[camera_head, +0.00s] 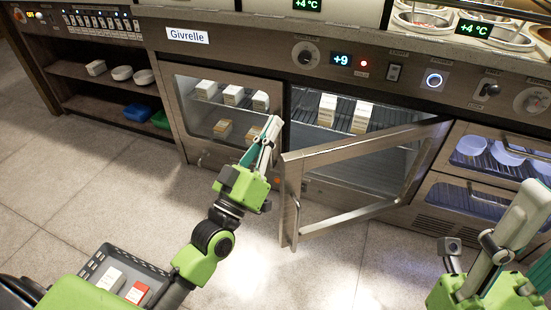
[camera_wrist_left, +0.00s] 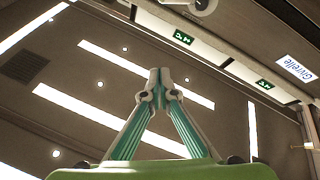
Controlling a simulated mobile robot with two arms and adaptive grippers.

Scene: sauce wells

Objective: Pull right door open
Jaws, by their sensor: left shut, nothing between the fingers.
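The right door (camera_head: 292,172) is a steel-framed glass door of the under-counter fridge. It stands partly open, swung out from hinges at its right side, with a vertical bar handle (camera_head: 297,218) at its free left edge. My left gripper (camera_head: 274,124) is shut and empty, fingers pointing up, just left of the door's free edge in the head view. Its closed fingertips (camera_wrist_left: 159,76) also show in the left wrist view, against the ceiling. My right gripper (camera_head: 522,212) is at the lower right, away from the door; its jaw state is unclear.
The left fridge door (camera_head: 207,143) is closed, with small cartons behind its glass. Cartons (camera_head: 361,118) stand on the shelf in the open bay. Drawers with bowls (camera_head: 472,146) are at the right. A grey crate (camera_head: 98,262) with two boxes is at the lower left.

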